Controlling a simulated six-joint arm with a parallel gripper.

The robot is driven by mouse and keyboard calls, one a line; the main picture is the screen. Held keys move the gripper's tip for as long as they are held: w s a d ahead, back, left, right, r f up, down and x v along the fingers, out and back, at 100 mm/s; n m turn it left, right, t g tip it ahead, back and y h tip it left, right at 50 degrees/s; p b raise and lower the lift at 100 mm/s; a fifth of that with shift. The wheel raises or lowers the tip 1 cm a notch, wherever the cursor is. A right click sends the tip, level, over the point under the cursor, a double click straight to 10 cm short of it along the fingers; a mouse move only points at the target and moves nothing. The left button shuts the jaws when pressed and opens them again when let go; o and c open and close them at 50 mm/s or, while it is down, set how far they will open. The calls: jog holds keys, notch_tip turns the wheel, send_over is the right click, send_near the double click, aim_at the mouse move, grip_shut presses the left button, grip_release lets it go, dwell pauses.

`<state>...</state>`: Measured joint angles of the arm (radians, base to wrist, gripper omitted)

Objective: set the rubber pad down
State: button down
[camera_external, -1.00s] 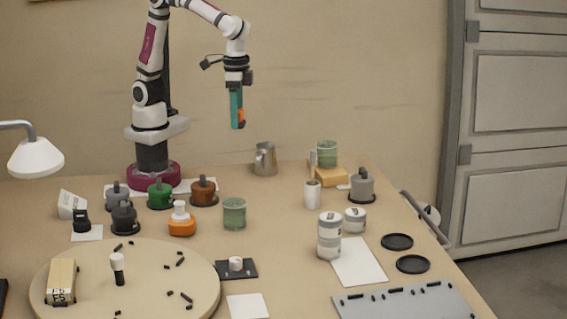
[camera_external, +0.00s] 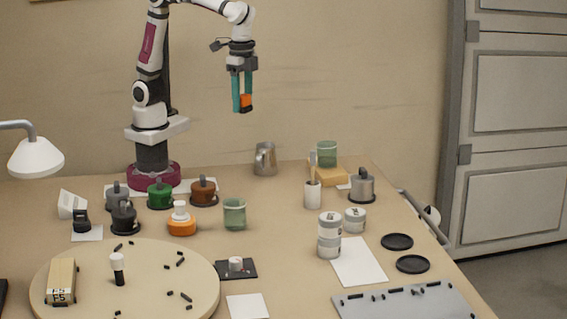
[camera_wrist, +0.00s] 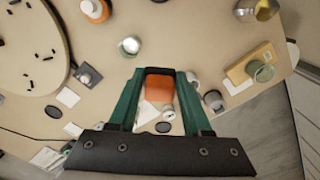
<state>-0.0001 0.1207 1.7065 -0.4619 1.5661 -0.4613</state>
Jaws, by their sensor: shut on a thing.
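My gripper (camera_external: 242,104) is in the air above the back of the bench, to the right of my base. Its teal fingers point down. They are shut on a small orange piece, which I take to be the rubber pad (camera_external: 246,101), near the fingertips. In the wrist view the pad (camera_wrist: 158,88) sits between the green fingers of my gripper (camera_wrist: 159,76), with a dark edge along its far side. The pad is well clear of the bench and touches nothing below. The fingers cover its sides.
Below stand a metal pitcher (camera_external: 265,160), a green glass jar (camera_external: 234,214) and an orange bottle (camera_external: 181,222). A green mug (camera_external: 327,153) is on a yellow block (camera_external: 330,175). A round board (camera_external: 190,257) lies front left. Bare bench shows between the pitcher and the white cans (camera_external: 329,237).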

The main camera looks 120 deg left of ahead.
jog(key=shift+f, duration=0.1)
jog(key=s+d+f+n, duration=0.3)
jog(key=d+f+n, duration=0.2)
jog(key=f+n, duration=0.55)
jog(key=s+d+f+n, duration=0.3)
jog(key=d+f+n, duration=0.3)
jog(key=n, duration=0.8)
jog(key=w+a+f, duration=0.1)
jog(key=a+f, duration=0.1)
jog(key=a, duration=0.1)
jog(key=w+a+f, duration=0.2)
jog(key=a, duration=0.2)
jog(key=w+a+f, duration=0.2)
jog(key=a+f, duration=0.1)
jog(key=a, duration=0.1)
jog(key=shift+f, duration=0.1)
jog(key=f, duration=0.3)
jog(key=shift+w+a+f, duration=0.25)
jog(key=shift+a+f, duration=0.05)
jog(key=shift+f, duration=0.25)
jog(key=shift+f, duration=0.2)
jog(key=shift+c, duration=1.7)
grip_release()
